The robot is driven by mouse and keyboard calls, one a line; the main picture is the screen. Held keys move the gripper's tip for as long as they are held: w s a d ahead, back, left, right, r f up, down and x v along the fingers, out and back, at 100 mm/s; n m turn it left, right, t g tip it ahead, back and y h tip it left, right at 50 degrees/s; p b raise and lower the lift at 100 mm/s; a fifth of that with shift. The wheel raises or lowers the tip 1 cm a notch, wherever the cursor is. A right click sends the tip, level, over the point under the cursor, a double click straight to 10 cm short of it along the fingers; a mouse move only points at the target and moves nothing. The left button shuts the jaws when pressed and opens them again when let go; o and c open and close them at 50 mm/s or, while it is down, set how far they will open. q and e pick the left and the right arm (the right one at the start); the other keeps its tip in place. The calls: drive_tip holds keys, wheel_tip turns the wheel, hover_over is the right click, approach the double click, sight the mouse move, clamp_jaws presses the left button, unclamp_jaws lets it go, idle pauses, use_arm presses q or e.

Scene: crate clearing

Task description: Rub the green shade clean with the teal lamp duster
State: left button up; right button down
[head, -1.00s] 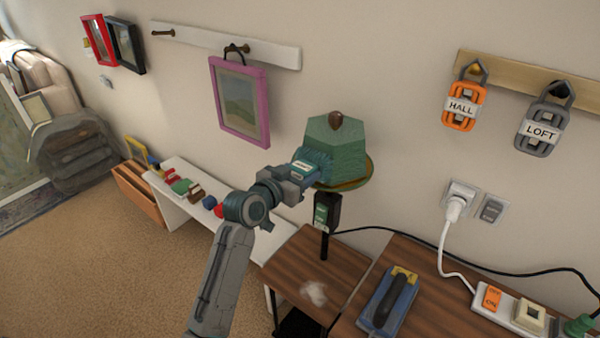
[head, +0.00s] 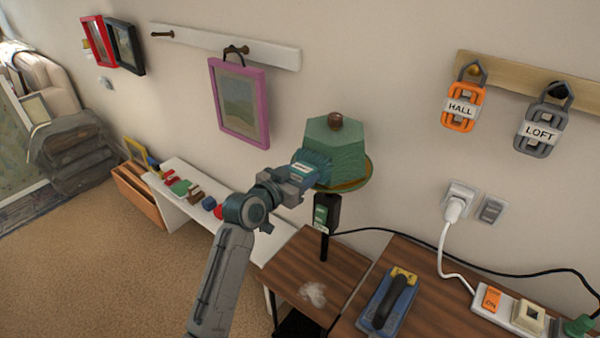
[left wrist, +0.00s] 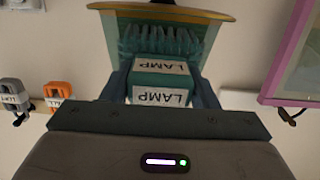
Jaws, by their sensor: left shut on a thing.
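The green shade (head: 335,140) with a brown knob sits on a lamp with a dark stem, above a small wooden table. My left gripper (head: 290,180) is shut on the teal lamp duster (head: 312,168), at the shade's left front side. In the left wrist view the duster (left wrist: 162,80) shows LAMP labels, and its bristles (left wrist: 160,40) are up against or very near the shade's rim (left wrist: 165,12); I cannot tell whether they touch. Part of the shade is hidden behind the duster. A pale dusty patch (head: 313,293) lies on the table below. My right gripper is not in view.
A pink picture frame (head: 265,105) and HALL (head: 462,105) and LOFT (head: 545,125) tags hang on the wall. A white bench (head: 180,205) stands left.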

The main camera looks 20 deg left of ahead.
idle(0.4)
use_arm(q)
drive_tip(key=shift+w+r+p, duration=0.15)
drive_tip(key=shift+r+p, duration=0.9)
drive_tip(key=shift+d, duration=0.1)
drive_tip(key=p+v, duration=0.1)
drive_tip(key=v, duration=0.4)
drive_tip(key=shift+p, duration=0.4)
drive_tip(key=shift+f, duration=0.1)
